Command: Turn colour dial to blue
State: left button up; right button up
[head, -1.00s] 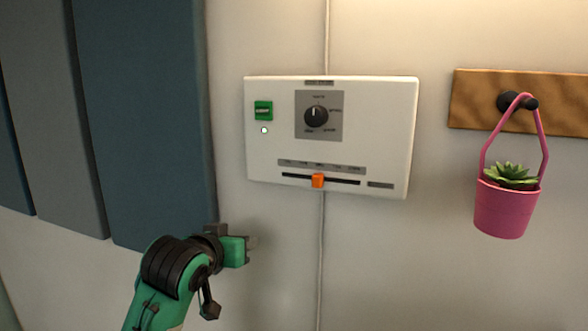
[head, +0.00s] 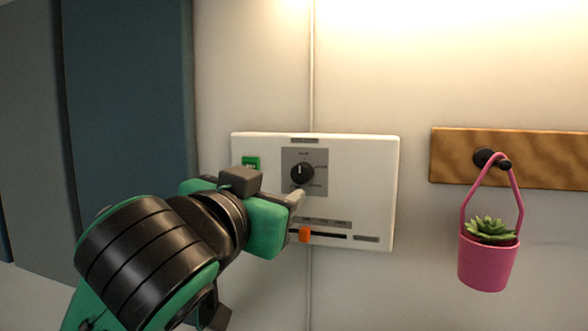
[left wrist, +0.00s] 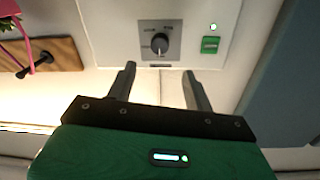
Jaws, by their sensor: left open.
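The colour dial (head: 302,173) is a round black knob with a white pointer line, on a grey square plate of the white wall panel (head: 365,200). Its pointer stands straight up in the head view. In the left wrist view, which is upside down, the dial (left wrist: 158,44) lies ahead of the fingers and its pointer runs down. The labels around it are too small to read. My left gripper (left wrist: 158,90) is open and empty, its two fingers apart and short of the dial. In the head view the left gripper (head: 297,195) covers the panel's lower left. My right gripper is not in view.
A green switch (head: 251,163) sits left of the dial, and an orange slider (head: 305,235) sits below it. A pink pot (head: 487,262) with a succulent hangs from a hook on a wooden board (head: 560,160) at right. Blue panels (head: 130,100) line the wall at left.

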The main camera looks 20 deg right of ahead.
aim_at(299, 175)
pick_arm(q)
jog(key=p+x, duration=0.4)
jog(key=x, duration=0.5)
jog(key=shift+w+r, duration=0.1)
jog(key=shift+w+d, duration=0.3)
jog(key=shift+w, duration=0.05)
jog(key=c, duration=1)
jog(key=shift+o, duration=0.2)
